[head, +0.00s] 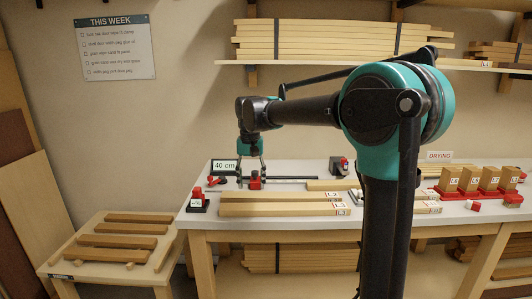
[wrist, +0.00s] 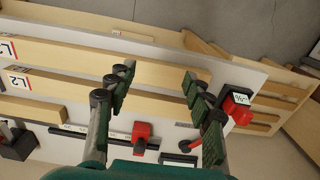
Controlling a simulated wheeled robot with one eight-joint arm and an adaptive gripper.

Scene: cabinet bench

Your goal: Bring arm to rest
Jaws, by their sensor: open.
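My arm reaches out to the left over the workbench (head: 380,215) in the head view. My gripper (head: 251,176) points down above the left part of the bench. In the wrist view, my gripper (wrist: 155,78) has its two dark ribbed fingers spread wide, with nothing held between them. Long wooden strips with labels, such as the L2 strip (wrist: 75,84), lie below the fingers, seemingly apart from them. A red block (head: 255,183) on a black rail (head: 295,178) stands close to the fingertips in the head view; the red block also shows in the wrist view (wrist: 141,131).
A 40 cm sign (head: 227,165) and a red-and-black device (head: 198,198) stand at the bench's left end. Wooden blocks (head: 470,178) stand in red holders at right, by a DRYING sign (head: 439,156). A low table (head: 100,270) with boards is at left. A loaded shelf (head: 350,64) hangs behind.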

